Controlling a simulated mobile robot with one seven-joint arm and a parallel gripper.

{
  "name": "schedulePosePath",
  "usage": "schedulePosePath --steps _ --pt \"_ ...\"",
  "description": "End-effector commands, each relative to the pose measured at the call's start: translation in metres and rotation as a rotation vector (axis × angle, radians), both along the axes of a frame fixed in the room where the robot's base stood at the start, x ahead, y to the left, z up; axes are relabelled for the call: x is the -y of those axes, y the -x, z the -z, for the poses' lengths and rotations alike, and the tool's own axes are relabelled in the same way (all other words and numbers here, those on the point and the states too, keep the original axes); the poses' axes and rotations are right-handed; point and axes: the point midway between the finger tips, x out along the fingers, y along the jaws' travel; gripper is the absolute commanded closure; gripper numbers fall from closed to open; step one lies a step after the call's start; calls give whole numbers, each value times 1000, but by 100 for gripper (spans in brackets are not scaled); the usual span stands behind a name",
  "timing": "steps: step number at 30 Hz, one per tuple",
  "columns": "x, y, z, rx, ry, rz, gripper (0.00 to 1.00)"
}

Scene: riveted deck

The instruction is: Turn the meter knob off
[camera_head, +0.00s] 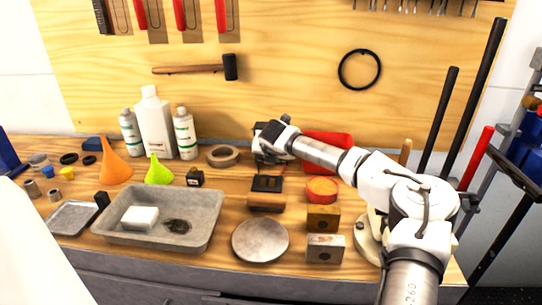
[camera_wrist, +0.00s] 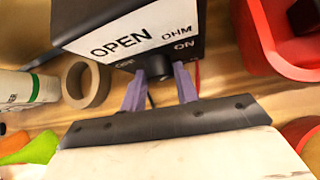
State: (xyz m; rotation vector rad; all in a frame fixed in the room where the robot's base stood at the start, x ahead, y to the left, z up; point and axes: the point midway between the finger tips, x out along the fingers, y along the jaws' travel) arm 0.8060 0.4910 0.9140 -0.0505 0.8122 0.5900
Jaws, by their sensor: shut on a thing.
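The meter (camera_wrist: 130,30) fills the top of the wrist view. It is a dark box with a white face that reads "OPEN" and "OHM", with smaller labels that look like "OFF" and "ON" on a black strip below. The black knob (camera_wrist: 157,66) sticks out between those two small labels. My gripper (camera_wrist: 159,80) has its two grey-purple fingers on either side of the knob and is shut on it. The knob's pointer mark cannot be made out. In the head view my arm reaches to the back of the bench, and its wrist hides much of the meter.
A red bin (camera_head: 340,142) stands right of the wrist. A tape roll (camera_head: 222,156), white bottles (camera_head: 156,125) and funnels (camera_head: 115,167) are to the left. A grey tray (camera_head: 130,240), a round plate (camera_head: 260,240) and blocks (camera_head: 325,249) stand in front.

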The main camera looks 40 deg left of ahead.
Motion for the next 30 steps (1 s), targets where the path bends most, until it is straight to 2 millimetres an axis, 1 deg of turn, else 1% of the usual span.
schedulePosePath --steps 5,11,30 --pt "-1 1 5 37 56 0 92" --pt "-4 3 7 113 178 -1 92" --pt "-11 7 7 428 696 1 92"
